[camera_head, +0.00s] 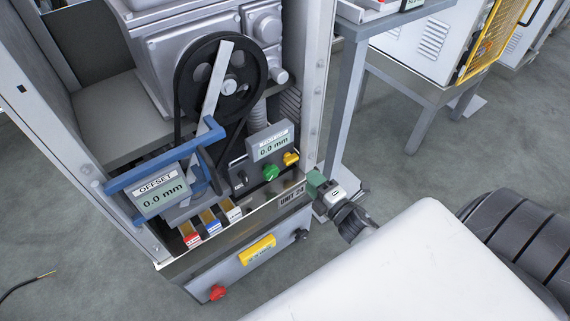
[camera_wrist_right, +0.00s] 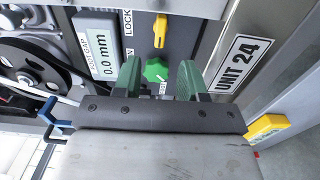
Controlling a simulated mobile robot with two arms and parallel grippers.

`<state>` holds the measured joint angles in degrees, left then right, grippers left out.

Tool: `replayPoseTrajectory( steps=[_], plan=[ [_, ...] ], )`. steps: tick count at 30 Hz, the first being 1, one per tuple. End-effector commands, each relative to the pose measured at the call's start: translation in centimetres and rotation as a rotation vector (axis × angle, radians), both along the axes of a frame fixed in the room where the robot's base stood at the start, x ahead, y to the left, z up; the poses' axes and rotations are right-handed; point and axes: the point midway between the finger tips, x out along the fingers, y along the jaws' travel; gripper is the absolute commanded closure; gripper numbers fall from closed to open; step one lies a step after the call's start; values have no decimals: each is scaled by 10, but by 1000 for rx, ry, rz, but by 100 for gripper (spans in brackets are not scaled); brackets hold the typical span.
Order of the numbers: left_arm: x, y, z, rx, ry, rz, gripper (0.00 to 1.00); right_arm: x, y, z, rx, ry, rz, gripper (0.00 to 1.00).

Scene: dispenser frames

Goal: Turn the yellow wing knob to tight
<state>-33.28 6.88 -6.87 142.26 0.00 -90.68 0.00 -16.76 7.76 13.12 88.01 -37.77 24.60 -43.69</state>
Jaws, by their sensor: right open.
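The yellow wing knob (camera_head: 291,158) sits on the dark panel of the machine, right of the grey display. In the right wrist view the yellow knob (camera_wrist_right: 160,31) is at the top, with its wing upright in the picture, near the word LOCK (camera_wrist_right: 128,20). A green knob (camera_head: 271,172) is beside it; the green knob (camera_wrist_right: 156,70) shows between my fingers in the wrist view. My right gripper (camera_head: 317,181) is at the unit's right edge, open and empty, apart from the yellow knob. Its green fingers (camera_wrist_right: 160,68) point toward the panel. My left gripper is out of view.
The gap display (camera_head: 270,146) and the OFFSET display (camera_head: 160,195) both read 0.0 mm. A blue bar frame (camera_head: 150,168) and a black wheel (camera_head: 187,82) are at the left. The UNIT 24 plate (camera_head: 292,196), a red knob (camera_head: 217,292) and a frame post (camera_head: 313,80) are nearby.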

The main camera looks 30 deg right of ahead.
Motion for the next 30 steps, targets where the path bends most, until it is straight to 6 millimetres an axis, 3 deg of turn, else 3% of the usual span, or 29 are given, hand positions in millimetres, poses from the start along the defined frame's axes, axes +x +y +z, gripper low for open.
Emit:
replayPoseTrajectory(
  steps=[7, 15, 27, 30],
  plan=[
    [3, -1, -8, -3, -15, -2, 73, 48, 3, 0, 2, -3, 0, 58],
    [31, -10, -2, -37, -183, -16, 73, 86, 7, -1, 5, 1, -1, 58],
    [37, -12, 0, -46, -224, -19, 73, 94, 8, 0, 5, 2, -1, 58],
    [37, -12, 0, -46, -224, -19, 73, 94, 8, 0, 5, 2, -1, 72]
  ],
)
